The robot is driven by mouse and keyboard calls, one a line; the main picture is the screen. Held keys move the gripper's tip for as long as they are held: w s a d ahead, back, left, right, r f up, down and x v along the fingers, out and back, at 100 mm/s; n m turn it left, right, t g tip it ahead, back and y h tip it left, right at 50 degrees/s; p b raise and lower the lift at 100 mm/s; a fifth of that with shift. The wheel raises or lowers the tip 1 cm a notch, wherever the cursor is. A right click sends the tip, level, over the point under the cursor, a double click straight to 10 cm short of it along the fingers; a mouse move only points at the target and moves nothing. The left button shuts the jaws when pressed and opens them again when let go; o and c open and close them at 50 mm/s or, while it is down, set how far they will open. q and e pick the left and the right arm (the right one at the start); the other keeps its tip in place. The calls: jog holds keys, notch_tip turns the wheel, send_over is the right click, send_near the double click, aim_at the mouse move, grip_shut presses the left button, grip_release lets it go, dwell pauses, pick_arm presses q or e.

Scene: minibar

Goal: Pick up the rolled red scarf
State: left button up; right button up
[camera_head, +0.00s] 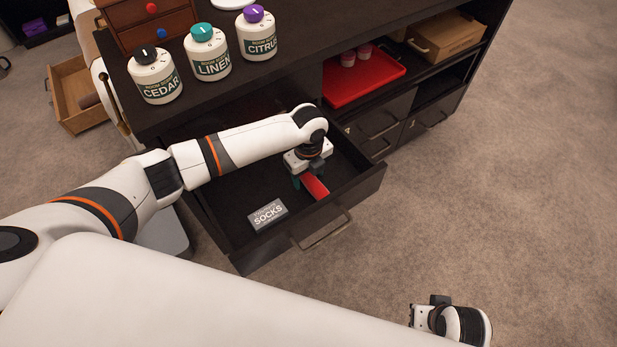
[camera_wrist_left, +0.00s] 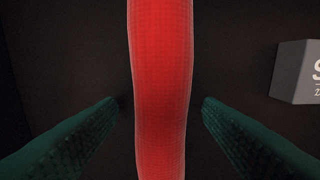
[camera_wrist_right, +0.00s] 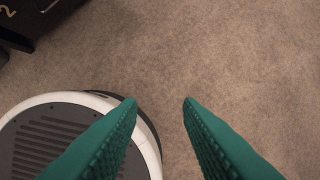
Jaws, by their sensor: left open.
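The rolled red scarf (camera_head: 315,186) lies in the open dark drawer, partly hidden by my left gripper in the head view. In the left wrist view the scarf (camera_wrist_left: 161,90) runs from top to bottom between the two green fingers. My left gripper (camera_head: 304,182) is over the scarf inside the drawer. Its fingers are open, one on each side, with a visible gap to the scarf. My right gripper (camera_wrist_right: 160,102) is open and empty above the carpet, far from the drawer; only its wrist shows at the lower right of the head view.
A grey SOCKS label block (camera_head: 268,214) lies in the drawer (camera_head: 232,238), left of the scarf; it also shows in the left wrist view (camera_wrist_left: 296,72). Three scent bottles stand on the cabinet top (camera_head: 290,62). A red tray (camera_head: 372,84) sits on a shelf at right.

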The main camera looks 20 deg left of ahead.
pick_arm(q)
jog(key=shift+c, duration=0.6)
jog(key=c, duration=0.9)
jog(key=shift+c, duration=0.2)
